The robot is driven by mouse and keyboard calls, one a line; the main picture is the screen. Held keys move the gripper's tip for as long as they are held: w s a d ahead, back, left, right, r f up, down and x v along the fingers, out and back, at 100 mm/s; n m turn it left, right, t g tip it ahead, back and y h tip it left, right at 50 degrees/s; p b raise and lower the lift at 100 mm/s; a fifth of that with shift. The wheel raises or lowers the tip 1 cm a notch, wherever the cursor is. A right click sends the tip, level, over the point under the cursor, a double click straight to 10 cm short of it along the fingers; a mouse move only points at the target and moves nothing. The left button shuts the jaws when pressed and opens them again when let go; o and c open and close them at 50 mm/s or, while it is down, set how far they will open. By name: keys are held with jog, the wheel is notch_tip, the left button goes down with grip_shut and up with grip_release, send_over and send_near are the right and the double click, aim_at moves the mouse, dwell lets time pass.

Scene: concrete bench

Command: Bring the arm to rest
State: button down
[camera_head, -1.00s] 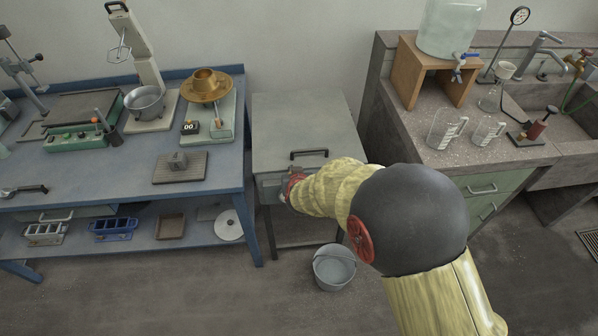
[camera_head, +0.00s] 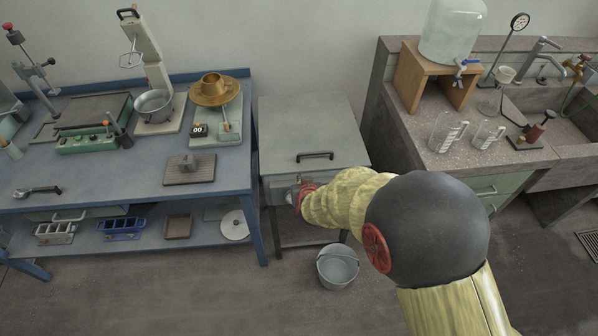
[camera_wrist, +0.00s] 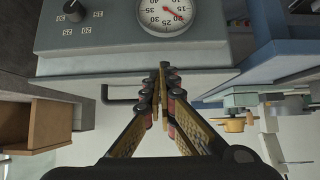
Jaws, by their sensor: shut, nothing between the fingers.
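My arm reaches from the lower right of the head view toward the front of a grey metal cabinet (camera_head: 312,128) with a dark handle (camera_head: 314,156). My gripper shows in the wrist view (camera_wrist: 163,80), with its fingers together and nothing between them. In the head view my wrist hides most of the gripper. The wrist view shows the cabinet's front panel with a round dial (camera_wrist: 166,14) and a black knob (camera_wrist: 74,10) beyond the fingertips. I cannot tell whether the fingertips touch anything.
A blue bench (camera_head: 120,182) with a scale, a mixer and trays stands at left. A stone counter (camera_head: 420,150) with beakers (camera_head: 447,132) and a sink stands at right. A metal bucket (camera_head: 337,268) sits on the floor below my forearm. Open floor lies in front.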

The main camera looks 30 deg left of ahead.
jog(key=shift+s+d+f+p, duration=0.2)
jog(key=shift+s+d, duration=0.25)
jog(key=shift+s, duration=0.3)
jog(key=shift+s+d+f+p, duration=0.1)
jog(key=shift+s+d+f, duration=0.15)
jog(key=shift+s+d, duration=0.35)
jog(key=shift+s+d+f+p, duration=0.1)
jog(key=shift+s+d+f, duration=0.2)
jog(key=shift+s, duration=0.55)
jog(key=s+d+f+g+h, duration=0.1)
jog(key=s+d+f+g, duration=0.15)
jog(key=s, duration=0.35)
jog(key=s+d+f+g+h, duration=0.1)
jog(key=s+d+f+g, duration=0.15)
jog(key=s, duration=0.25)
jog(key=s+d+r+m+t+h, duration=0.1)
jog(key=s+d+r+m+h, duration=0.1)
jog(key=d+r, duration=1.5)
jog(key=s+d+r+m+t+h, duration=0.1)
jog(key=s+d+r+m, duration=0.3)
jog(key=d+r, duration=1.4)
jog(key=s+d, duration=0.2)
jog(key=d, duration=0.2)
jog(key=shift+m+h, duration=0.4)
